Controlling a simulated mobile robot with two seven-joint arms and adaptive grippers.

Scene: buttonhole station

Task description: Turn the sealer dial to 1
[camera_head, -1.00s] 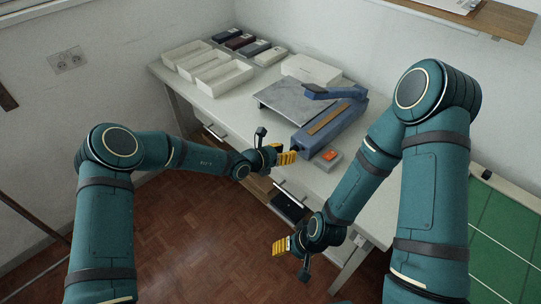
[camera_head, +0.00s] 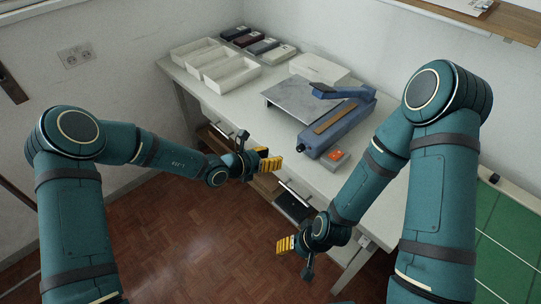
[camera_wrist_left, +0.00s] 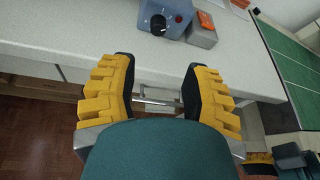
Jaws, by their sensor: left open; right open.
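The blue sealer (camera_head: 337,128) stands on the white table, with its arm at the back and a grey plate (camera_head: 300,98) beside it. In the left wrist view its front end (camera_wrist_left: 170,14) shows a black dial (camera_wrist_left: 158,24) with a light pointer; I cannot read its setting. My left gripper (camera_head: 270,162) is open and empty, in front of the table's edge and apart from the sealer. Its yellow fingers (camera_wrist_left: 158,95) are spread in the left wrist view, with the dial beyond them. My right gripper (camera_head: 285,245) is open and empty, low in front of the table.
A grey block with an orange top (camera_head: 335,156) sits by the sealer's front end. White trays (camera_head: 232,73), several dark packs (camera_head: 250,40) and a white box (camera_head: 320,68) stand at the back of the table (camera_head: 218,100). Drawers with handles are below its edge. A green mat (camera_head: 508,225) lies right.

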